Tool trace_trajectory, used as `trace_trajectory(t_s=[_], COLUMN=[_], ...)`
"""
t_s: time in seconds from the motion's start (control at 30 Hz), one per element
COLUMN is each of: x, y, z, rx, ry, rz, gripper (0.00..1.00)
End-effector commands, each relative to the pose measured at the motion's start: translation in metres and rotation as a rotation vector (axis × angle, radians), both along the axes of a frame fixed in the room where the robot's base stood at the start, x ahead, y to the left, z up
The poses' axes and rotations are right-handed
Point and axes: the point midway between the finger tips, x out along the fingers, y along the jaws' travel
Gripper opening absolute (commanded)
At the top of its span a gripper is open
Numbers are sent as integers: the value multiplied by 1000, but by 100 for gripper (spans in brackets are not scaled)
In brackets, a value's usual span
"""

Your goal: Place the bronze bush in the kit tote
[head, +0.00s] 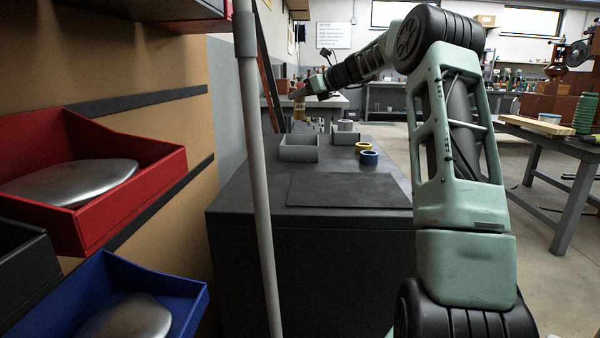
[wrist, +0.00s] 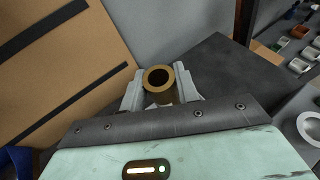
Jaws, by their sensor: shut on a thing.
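The bronze bush (wrist: 158,76) is a short hollow brown-gold cylinder, seen from its open end in the wrist view. My gripper (wrist: 160,92) is shut on it, with a pale finger on each side. In the head view the bush (head: 299,110) hangs from my gripper (head: 300,94), above the far part of the dark bench. A grey open-topped tote (head: 299,154) stands on the bench, nearer than the bush. A second grey container (head: 345,140) stands to its right; I cannot tell from labels which is the kit tote.
A flat dark mat (head: 348,190) covers the near bench top. A grey pole (head: 260,180) rises in front. Red (head: 112,215) and blue (head: 185,315) wall bins are at left.

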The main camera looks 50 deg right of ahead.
Motion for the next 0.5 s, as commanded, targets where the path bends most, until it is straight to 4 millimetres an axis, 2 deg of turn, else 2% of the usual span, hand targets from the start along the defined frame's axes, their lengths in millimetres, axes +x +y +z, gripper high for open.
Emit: trace_trajectory(t_s=[0.03, 0.27, 0.5], x=[0, 0, 0], y=[0, 0, 0], z=[-8, -29, -71], rx=[-2, 0, 0], ry=[-2, -2, -1], rz=[0, 0, -1], gripper=[0, 0, 0])
